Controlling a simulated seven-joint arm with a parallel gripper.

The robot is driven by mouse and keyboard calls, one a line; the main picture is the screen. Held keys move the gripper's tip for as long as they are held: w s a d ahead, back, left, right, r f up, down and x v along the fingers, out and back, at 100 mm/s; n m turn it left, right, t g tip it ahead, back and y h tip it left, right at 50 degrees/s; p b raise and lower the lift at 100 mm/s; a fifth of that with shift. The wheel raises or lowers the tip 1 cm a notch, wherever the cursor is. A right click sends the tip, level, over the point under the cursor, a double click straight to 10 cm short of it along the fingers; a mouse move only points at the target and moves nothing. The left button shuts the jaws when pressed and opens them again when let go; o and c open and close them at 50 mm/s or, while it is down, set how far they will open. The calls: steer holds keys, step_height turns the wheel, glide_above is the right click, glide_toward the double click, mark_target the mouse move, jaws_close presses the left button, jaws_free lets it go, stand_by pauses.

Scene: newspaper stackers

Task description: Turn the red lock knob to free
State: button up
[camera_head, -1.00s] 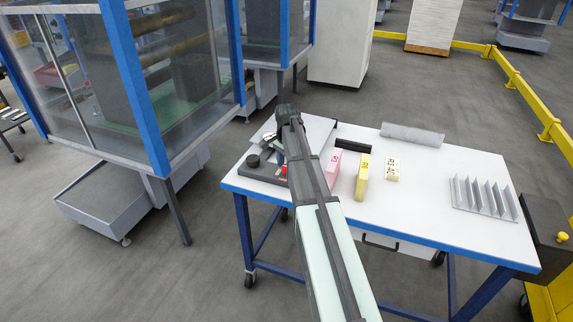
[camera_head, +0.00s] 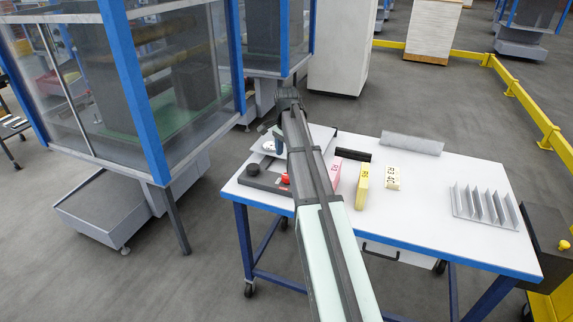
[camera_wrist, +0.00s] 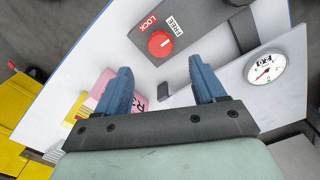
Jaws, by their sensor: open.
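My gripper (camera_wrist: 161,66) is open and empty. Its two blue fingers are apart, with the knob ahead of the gap between them and not between the fingers. In the head view the red knob (camera_head: 285,179) shows on the table just left of my arm, and my gripper is mostly hidden behind the arm.
A round dial (camera_wrist: 265,67) is at the right in the wrist view. A pink block (camera_head: 335,172), a yellow block (camera_head: 362,186) and a number block (camera_head: 393,178) stand right of my arm on the white table (camera_head: 430,222). A grey finned rack (camera_head: 484,205) is further right.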

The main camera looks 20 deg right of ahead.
steer(key=shift+r, duration=2.5)
